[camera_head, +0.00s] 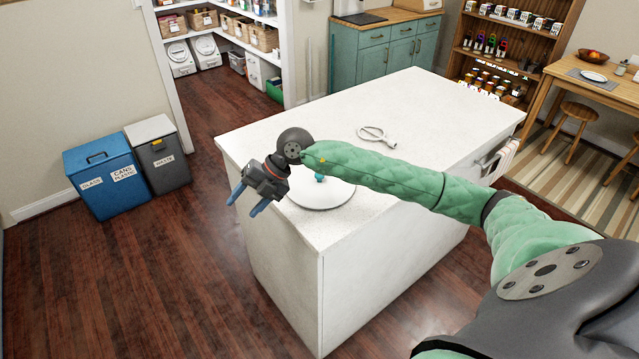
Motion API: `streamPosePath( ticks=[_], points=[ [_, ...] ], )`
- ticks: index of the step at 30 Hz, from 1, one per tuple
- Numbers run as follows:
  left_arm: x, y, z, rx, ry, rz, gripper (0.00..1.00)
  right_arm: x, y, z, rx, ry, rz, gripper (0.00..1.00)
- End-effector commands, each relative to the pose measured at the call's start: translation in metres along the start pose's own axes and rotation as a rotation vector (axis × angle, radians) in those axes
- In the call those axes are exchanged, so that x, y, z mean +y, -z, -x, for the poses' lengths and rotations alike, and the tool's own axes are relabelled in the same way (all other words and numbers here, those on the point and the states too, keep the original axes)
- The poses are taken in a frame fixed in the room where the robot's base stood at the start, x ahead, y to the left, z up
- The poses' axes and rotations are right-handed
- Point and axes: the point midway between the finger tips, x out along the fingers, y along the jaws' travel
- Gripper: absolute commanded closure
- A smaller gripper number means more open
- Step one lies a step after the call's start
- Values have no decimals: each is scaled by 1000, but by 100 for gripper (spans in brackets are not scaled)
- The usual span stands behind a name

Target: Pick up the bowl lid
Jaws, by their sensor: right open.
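A round white lid with a small teal knob, which looks like the bowl lid (322,197), lies flat near the left corner of the white island counter. My right forearm crosses over its far part and hides some of it. My right gripper (246,204) is open and empty, its blue fingers apart. In the picture it is left of the lid and beyond the counter's left edge, pointing down and left. My left gripper is out of view.
The white island counter (430,110) is mostly bare, with a pale looped object (376,135) farther back. Blue (103,170) and grey (158,156) bins stand on the floor at left. The wood floor (140,270) between them and the island is clear.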

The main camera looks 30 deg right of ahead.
Motion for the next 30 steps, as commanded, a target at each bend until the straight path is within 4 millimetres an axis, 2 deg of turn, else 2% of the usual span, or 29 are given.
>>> streamPosePath(
  ticks=[1, 6, 9, 13, 17, 21, 30],
  points=[
    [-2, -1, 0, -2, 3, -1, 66, -17, -21, 20, -49, 117, -10, 47],
    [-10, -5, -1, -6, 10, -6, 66, -74, -75, 90, -212, 469, -101, 47],
    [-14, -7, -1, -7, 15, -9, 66, -95, -94, 130, -298, 612, -161, 47],
    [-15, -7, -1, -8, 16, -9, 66, -111, -108, 164, -371, 722, -219, 47],
    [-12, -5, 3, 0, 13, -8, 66, -119, -113, 175, -398, 764, -244, 47],
    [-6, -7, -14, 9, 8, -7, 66, -128, -116, 168, -400, 767, -246, 47],
    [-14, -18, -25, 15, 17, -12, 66, -137, -120, 160, -398, 764, -244, 47]
  ],
)
